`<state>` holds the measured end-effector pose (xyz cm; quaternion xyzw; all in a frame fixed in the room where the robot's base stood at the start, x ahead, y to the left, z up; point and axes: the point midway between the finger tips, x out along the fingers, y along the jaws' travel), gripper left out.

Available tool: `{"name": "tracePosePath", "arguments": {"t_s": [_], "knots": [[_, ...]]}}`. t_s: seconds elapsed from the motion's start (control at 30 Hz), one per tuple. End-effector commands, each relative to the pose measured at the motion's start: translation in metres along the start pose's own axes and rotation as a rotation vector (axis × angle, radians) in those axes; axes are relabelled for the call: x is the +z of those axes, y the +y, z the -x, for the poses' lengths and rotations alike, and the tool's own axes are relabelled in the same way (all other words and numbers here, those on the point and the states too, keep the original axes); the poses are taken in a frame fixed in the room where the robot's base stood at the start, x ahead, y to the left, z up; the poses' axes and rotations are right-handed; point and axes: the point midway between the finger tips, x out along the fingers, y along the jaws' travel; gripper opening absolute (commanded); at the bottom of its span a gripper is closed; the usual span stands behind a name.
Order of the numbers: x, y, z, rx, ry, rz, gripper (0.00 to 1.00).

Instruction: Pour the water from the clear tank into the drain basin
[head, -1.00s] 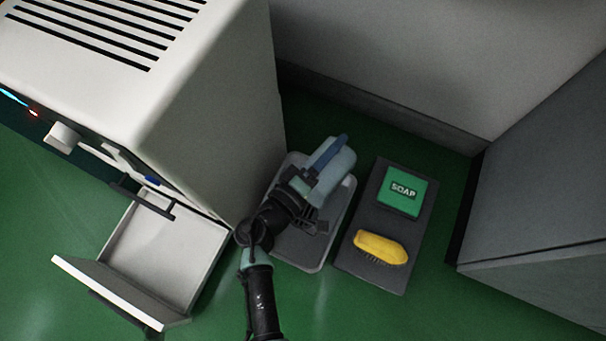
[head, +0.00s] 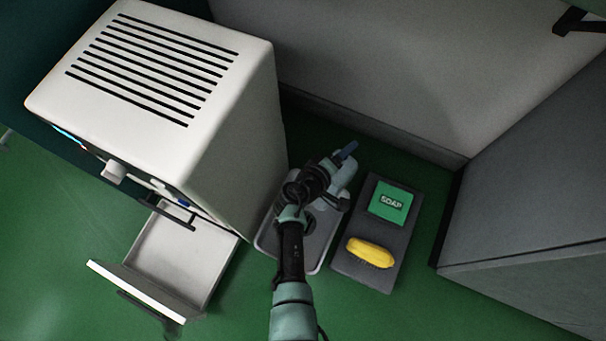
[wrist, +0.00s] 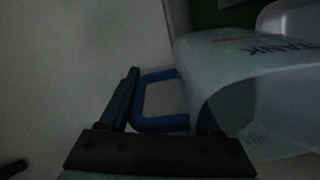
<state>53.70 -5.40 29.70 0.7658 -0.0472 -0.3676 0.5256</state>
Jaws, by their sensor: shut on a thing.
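The clear tank (head: 343,173) is a pale, see-through vessel with a blue handle (head: 347,151). My gripper (head: 334,172) is shut on this handle, over the far right end of the drain basin. The basin (head: 313,268) is a grey tray on the floor with a dark round drain, partly covered by my arm. In the wrist view the blue handle (wrist: 160,124) lies between the fingers of my gripper (wrist: 168,92). The tank (wrist: 265,60) fills the right side there, with its lettering visible. I cannot tell the water level or the tank's exact tilt.
A white slotted cabinet (head: 235,140) with an open drawer (head: 180,250) stands left of the basin. A wall is behind and a grey cabinet (head: 530,220) stands right.

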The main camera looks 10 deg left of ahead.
Motion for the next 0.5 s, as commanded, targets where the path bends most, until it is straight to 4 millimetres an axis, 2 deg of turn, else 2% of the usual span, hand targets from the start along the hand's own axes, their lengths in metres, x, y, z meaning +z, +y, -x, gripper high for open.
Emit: {"name": "tracePosePath", "arguments": {"t_s": [0.03,0.17,0.5], "knots": [[-0.002,0.008,0.001,-0.025,-0.005,-0.002,0.00],[-0.002,0.009,-0.006,-0.102,-0.022,-0.002,0.00],[0.000,0.004,-0.022,-0.286,-0.062,-0.002,0.00]]}}
